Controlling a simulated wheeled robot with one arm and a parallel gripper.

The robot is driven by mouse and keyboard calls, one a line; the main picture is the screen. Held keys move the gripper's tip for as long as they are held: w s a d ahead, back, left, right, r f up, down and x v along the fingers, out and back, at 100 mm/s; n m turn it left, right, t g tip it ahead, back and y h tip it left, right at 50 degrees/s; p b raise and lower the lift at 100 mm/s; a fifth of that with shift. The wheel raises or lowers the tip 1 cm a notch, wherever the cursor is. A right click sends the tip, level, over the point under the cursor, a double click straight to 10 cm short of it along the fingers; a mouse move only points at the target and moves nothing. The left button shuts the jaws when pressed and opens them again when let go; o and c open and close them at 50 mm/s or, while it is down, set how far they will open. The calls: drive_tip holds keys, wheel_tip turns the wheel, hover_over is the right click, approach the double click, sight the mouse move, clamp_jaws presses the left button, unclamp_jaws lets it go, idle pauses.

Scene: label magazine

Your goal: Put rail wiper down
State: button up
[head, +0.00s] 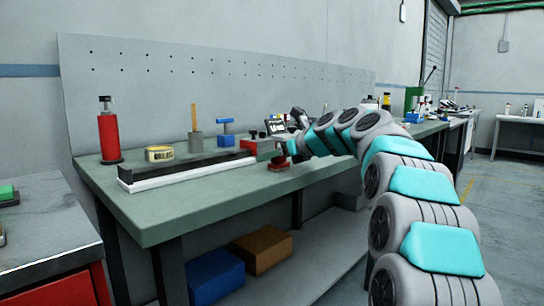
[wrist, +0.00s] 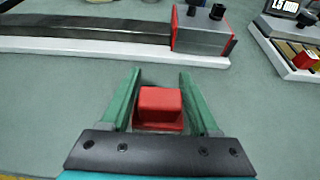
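The rail wiper (wrist: 160,107) is a small red block on a wider red base. In the wrist view it sits between the two green fingers of my gripper (wrist: 158,82), which lie close along both its sides. The gripper looks shut on it. In the head view the red wiper (head: 278,163) is at the bench top, just below and left of my gripper (head: 285,152). Its underside is hidden, so I cannot tell whether it rests on the bench (head: 190,205) or hangs slightly above.
A long dark rail on a white base (wrist: 90,45) lies beyond my gripper, ending in a grey block with red edges (wrist: 200,30). A tray of small parts (wrist: 290,50) is at right. The front bench top is clear.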

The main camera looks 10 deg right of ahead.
drive_tip(key=shift+o, duration=1.1)
drive_tip(key=v, duration=1.2)
drive_tip(key=shift+s, duration=0.1)
